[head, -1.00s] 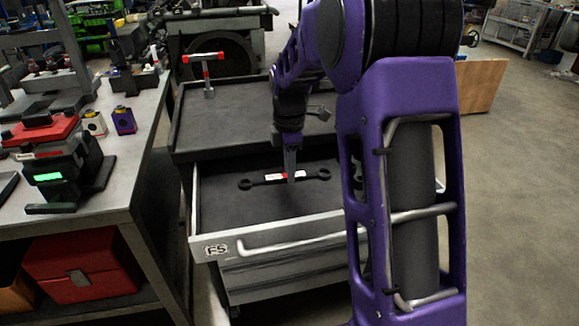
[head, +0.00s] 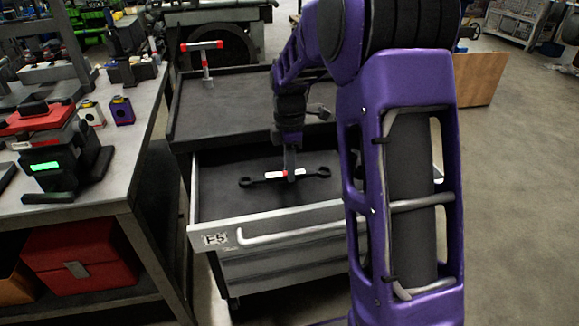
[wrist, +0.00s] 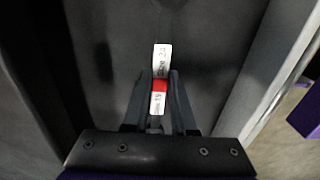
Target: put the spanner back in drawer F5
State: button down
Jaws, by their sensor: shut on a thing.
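The spanner (head: 258,181) is dark, with ring ends and a white and red label on its shank. It lies crosswise over the open drawer F5 (head: 228,240), in the head view. My gripper (head: 290,176) points down into the drawer space and is shut on the spanner at its label. In the wrist view the label (wrist: 161,62) shows between and beyond the fingers (wrist: 158,100); the rest of the spanner is hard to make out. I cannot tell whether the spanner touches the drawer floor.
The cabinet top (head: 235,105) behind the drawer carries a red and grey T-shaped tool (head: 205,60). A workbench (head: 95,190) with several devices stands close on the left. The floor at the right is clear around a wooden box (head: 478,78).

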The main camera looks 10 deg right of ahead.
jog(key=shift+f, duration=0.1)
jog(key=shift+f+b, duration=0.5)
jog(key=shift+f, duration=0.3)
jog(key=c, duration=0.7)
grip_release()
jog(key=shift+o, duration=0.2)
notch_tip(320, 180, up, 17)
jog(key=p, duration=0.3)
jog(key=shift+r, duration=0.2)
